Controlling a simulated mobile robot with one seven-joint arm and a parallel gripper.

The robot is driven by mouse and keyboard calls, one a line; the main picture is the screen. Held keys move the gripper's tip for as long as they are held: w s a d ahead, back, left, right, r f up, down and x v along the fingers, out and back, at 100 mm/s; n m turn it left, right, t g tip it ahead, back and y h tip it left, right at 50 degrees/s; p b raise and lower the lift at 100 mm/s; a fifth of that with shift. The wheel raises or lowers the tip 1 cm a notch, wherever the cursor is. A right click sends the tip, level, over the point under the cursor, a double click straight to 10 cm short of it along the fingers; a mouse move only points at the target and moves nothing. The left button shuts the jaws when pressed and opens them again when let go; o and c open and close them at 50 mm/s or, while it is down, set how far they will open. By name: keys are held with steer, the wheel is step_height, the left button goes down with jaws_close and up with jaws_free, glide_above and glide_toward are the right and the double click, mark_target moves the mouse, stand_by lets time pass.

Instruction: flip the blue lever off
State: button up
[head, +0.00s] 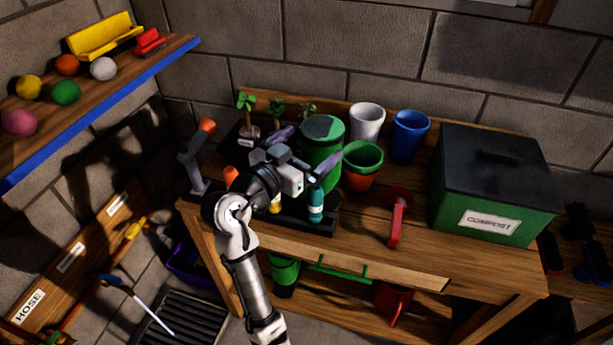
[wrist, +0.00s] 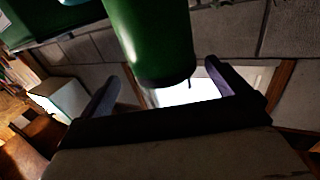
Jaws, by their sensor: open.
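A slim blue lever (head: 112,280) with a pale rod slanting down to the right shows in front of the wooden label board at the lower left of the head view. Its fixing to the board is hard to make out. My gripper (head: 304,152) is over the workbench, well up and to the right of the lever. Its two dark fingers are spread, also in the wrist view (wrist: 164,68), with nothing clearly held. A green canister (head: 322,150) stands close to the fingers and appears between them in the wrist view (wrist: 150,40). The lever is not seen in the wrist view.
The label board (head: 70,257) carries a HOSE label and a yellow handle (head: 134,229). A blue-edged shelf (head: 130,75) juts out above it. The workbench (head: 370,245) holds pots, bottles, a red tool (head: 397,215) and a compost bin (head: 495,220). A floor grate (head: 185,320) lies below.

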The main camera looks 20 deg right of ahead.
steer(key=x, duration=0.1)
steer(key=p+x, duration=0.1)
steer(key=x, duration=0.2)
steer(key=shift+w+a+r+p, duration=0.1)
steer(key=shift+r+p, duration=0.15)
steer(key=shift+p, duration=0.05)
steer(key=shift+w+f, duration=0.15)
steer(key=shift+c, duration=0.3)
